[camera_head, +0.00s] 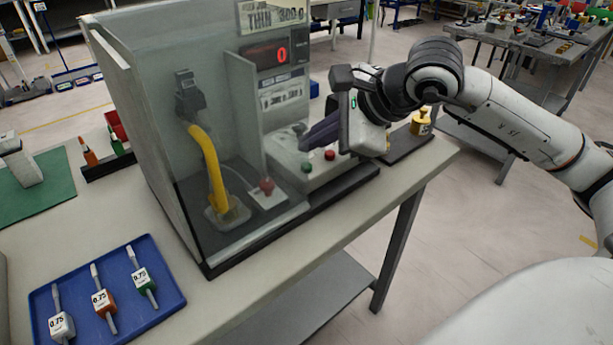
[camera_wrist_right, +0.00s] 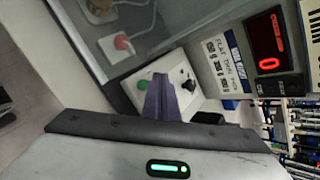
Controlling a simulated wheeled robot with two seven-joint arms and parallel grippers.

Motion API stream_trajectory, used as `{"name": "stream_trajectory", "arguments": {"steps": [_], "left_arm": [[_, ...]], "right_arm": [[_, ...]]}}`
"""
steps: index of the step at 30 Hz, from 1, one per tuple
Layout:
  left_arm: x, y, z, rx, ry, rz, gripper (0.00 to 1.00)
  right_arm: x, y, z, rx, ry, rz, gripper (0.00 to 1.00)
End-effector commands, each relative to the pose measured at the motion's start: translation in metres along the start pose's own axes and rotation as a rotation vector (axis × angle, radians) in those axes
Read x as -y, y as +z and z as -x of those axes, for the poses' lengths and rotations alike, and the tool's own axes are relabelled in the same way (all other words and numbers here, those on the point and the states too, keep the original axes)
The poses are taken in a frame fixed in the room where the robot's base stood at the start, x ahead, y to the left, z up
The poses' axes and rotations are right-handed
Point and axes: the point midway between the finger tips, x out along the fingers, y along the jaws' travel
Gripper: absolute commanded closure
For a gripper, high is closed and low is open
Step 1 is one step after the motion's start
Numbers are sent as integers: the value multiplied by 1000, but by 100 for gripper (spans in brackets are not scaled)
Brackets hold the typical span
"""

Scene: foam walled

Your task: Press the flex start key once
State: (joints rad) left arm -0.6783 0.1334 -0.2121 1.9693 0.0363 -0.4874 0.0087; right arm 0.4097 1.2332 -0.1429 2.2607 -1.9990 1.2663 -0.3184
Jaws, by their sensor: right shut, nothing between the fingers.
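The bending machine (camera_head: 253,120) stands on the table with a clear guard around a yellow hose (camera_head: 209,165). Its sloped light panel (camera_head: 285,160) carries a green button (camera_head: 306,167), a red button (camera_head: 329,154) and a dark knob. In the right wrist view the green button (camera_wrist_right: 144,80) shows left of the fingertips and the black knob (camera_wrist_right: 188,84) right of them. My right gripper (camera_head: 304,143) has purple fingers, shut and empty, over the panel; it also shows in the right wrist view (camera_wrist_right: 161,80). I cannot tell whether the tips touch anything. My left gripper is not in view.
A red display (camera_head: 270,54) above the panel reads 0. Another red button (camera_head: 267,186) sits lower beside the hose. A blue tray (camera_head: 170,270) with three labelled pieces lies front left. A yellow weight (camera_head: 421,121) stands on a dark plate right of the panel.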

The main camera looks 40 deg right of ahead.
Motion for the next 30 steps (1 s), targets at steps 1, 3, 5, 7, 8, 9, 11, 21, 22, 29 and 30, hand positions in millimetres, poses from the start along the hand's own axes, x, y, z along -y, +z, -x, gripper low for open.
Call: {"name": "stream_trajectory", "arguments": {"steps": [1,3,5,7,8,9,11,21,22,29,30], "left_arm": [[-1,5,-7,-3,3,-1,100],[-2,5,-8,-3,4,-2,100],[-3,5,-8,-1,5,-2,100],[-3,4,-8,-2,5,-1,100],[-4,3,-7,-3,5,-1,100],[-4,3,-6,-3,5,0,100],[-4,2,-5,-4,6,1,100],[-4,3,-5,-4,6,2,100],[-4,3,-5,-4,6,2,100],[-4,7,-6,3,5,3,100],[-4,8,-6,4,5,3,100]], "right_arm": [[-5,-6,-7,0,-1,0,100],[-7,-7,-10,0,-1,0,100],[-7,-8,-10,0,0,0,100],[-7,-7,-10,0,0,0,100],[-7,-7,-10,0,0,-1,100],[-7,-7,-9,0,0,-1,100],[-6,-7,-9,-1,0,-1,100],[-6,-7,-9,-1,0,0,100],[-6,-7,-9,-1,0,0,100],[-6,-7,-9,-1,0,0,100],[-6,-7,-9,-1,0,0,100]]}}
